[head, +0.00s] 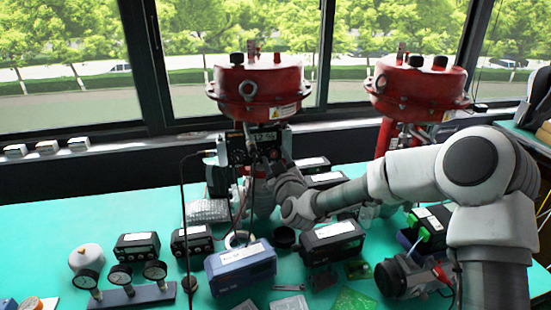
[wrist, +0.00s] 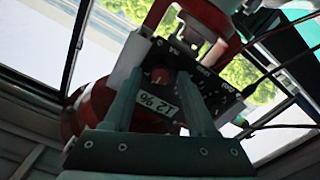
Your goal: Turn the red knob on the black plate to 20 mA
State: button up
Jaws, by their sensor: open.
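The black plate (wrist: 205,82) shows in the wrist view, tilted, with white lettering and a pale display (wrist: 158,106). The display shows upside-down characters that I cannot read surely. I cannot tell whether a finger touches the knob.
Red round actuators (head: 258,88) stand by the window. Dark cables hang in front of the plate. Black boxes (head: 332,240), a blue box (head: 240,268) and gauges (head: 121,275) crowd the green bench (head: 50,230). The bench's left part is mostly clear.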

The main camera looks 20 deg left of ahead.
jog(key=shift+c, duration=0.3)
grip_shut()
